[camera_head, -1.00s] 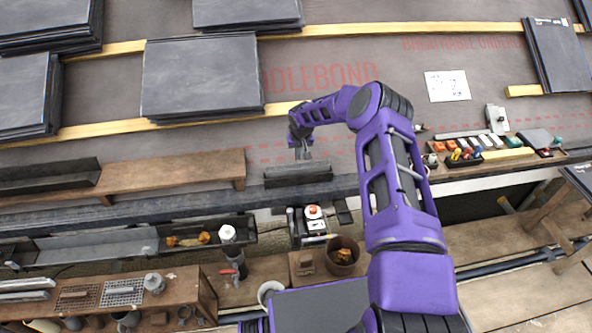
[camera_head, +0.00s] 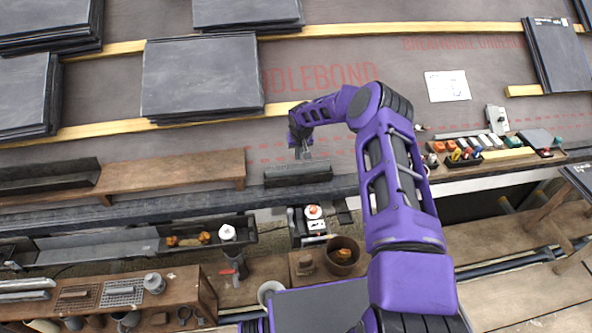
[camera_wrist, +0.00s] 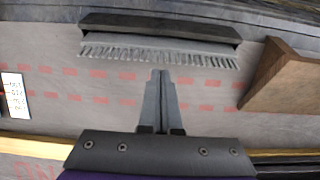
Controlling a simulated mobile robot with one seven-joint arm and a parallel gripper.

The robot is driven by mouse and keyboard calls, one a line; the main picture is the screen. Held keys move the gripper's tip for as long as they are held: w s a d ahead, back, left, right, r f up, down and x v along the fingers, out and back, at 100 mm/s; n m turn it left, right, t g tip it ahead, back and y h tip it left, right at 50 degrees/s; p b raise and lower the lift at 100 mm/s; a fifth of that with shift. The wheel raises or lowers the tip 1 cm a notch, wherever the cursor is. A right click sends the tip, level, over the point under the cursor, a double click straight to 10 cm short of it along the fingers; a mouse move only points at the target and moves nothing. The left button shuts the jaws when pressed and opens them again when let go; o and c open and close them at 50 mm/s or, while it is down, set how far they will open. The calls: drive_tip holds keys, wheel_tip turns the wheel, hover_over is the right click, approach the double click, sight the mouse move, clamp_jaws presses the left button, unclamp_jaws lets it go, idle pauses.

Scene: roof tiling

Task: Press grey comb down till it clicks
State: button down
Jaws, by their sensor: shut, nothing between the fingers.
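The grey comb (camera_wrist: 160,50) shows in the wrist view as a long strip with a row of fine teeth, below a dark bar (camera_wrist: 160,27). In the head view the dark piece with the comb (camera_head: 298,175) lies at the roof's lower edge. My gripper (camera_wrist: 160,74) is shut and empty, its fingertips close to the comb's teeth near the middle. I cannot tell whether they touch it. In the head view my gripper (camera_head: 304,155) is just above the piece, and the comb's teeth are too small to make out there.
A brown wooden board (camera_head: 172,175) on the left ends close to the comb; its end also shows in the wrist view (camera_wrist: 284,78). A gutter (camera_head: 130,245) runs below. A tool tray (camera_head: 490,155) lies right. Bare grey underlay surrounds the gripper.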

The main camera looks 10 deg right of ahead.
drive_tip(key=shift+f, duration=0.9)
idle(0.4)
idle(0.4)
wheel_tip(320, 180, up, 9)
drive_tip(key=p, duration=0.4)
idle(0.5)
drive_tip(key=shift+r, duration=0.1)
idle(0.3)
